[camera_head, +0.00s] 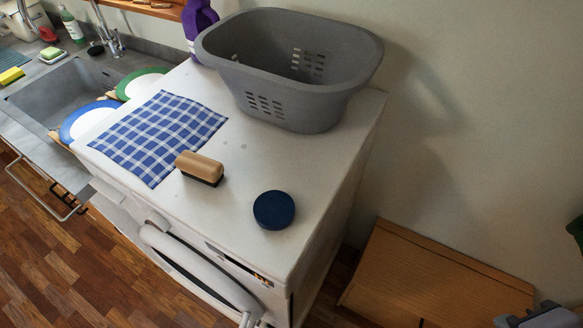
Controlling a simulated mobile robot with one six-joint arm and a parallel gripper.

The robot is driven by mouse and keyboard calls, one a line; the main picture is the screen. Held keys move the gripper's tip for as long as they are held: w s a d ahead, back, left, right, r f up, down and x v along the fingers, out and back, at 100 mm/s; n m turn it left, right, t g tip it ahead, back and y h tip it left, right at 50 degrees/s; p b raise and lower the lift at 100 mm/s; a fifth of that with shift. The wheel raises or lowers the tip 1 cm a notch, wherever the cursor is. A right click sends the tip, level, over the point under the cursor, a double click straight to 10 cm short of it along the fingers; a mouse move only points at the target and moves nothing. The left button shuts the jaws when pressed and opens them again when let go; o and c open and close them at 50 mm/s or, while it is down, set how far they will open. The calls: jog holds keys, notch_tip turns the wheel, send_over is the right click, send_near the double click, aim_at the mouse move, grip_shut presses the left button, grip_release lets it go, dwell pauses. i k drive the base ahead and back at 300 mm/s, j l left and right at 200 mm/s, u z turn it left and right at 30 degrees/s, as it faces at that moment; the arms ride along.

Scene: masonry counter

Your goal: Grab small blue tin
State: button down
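The small blue tin (274,210) is a dark blue, round, flat tin. It lies on the white top of the washing machine (232,228), near its front right edge, and nothing touches it. A grey mechanical part (545,316) shows at the bottom right corner, cut off by the picture edge. It looks like the end of my arm, well to the right of and apart from the tin. Its fingertips cannot be made out.
A wooden brush (200,168) lies left of the tin, by a blue checked cloth (160,135). A grey laundry basket (290,70) stands behind, beside a purple bottle (199,25). A sink (65,95) is at left.

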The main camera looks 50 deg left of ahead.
aim_at(273, 210)
jog(key=u, duration=2.25)
jog(key=i+j+z, duration=0.15)
jog(key=j, duration=0.2)
jog(key=i+j+z, duration=0.1)
jog(key=j, duration=0.3)
jog(key=i+j+z, duration=0.15)
jog(key=j, duration=0.2)
jog(key=j+z, duration=0.15)
jog(key=j, duration=0.25)
